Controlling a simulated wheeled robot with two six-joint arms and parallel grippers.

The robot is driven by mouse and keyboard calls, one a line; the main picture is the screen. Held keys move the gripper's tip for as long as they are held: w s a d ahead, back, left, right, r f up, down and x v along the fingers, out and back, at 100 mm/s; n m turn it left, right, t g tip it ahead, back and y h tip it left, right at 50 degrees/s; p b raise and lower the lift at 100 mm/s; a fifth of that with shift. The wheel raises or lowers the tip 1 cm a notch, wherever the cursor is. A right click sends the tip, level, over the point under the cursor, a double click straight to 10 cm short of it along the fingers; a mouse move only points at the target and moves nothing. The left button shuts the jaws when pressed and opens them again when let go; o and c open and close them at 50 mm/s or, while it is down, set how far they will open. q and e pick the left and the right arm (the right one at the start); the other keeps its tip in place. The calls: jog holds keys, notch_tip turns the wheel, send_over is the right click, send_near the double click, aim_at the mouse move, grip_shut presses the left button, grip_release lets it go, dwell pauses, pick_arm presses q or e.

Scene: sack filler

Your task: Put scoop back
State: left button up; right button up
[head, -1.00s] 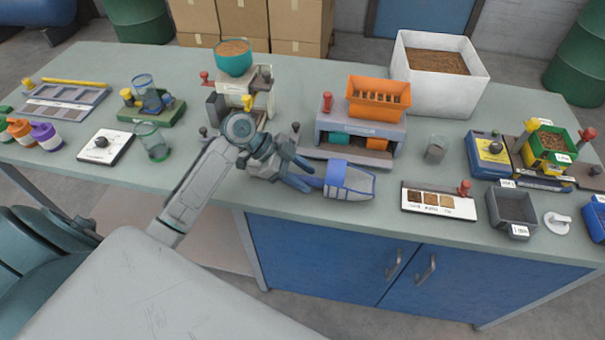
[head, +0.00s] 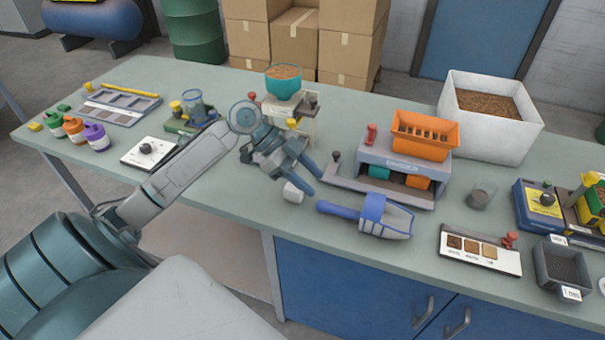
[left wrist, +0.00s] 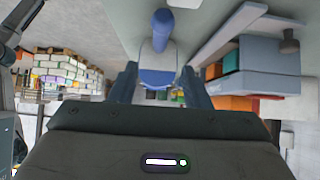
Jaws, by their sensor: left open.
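The scoop (head: 384,214) has a blue handle and collar and a clear-grey bowl. It lies on the bench near the front edge, handle toward the left. My left gripper (head: 312,181) is open and empty, just left of and above the handle's end, apart from it. In the left wrist view the scoop (left wrist: 160,50) shows beyond and between the open fingers of my left gripper (left wrist: 160,85). A small white block (head: 293,192) sits on the bench just below my left gripper. My right gripper is not in view.
Behind the scoop stands a grey machine (head: 400,172) with an orange hopper (head: 425,135). A white bin (head: 490,115) stands at the back right. A sample card (head: 480,250) and a dark grey tray (head: 562,268) lie to the right. The bench front is clear left of the scoop.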

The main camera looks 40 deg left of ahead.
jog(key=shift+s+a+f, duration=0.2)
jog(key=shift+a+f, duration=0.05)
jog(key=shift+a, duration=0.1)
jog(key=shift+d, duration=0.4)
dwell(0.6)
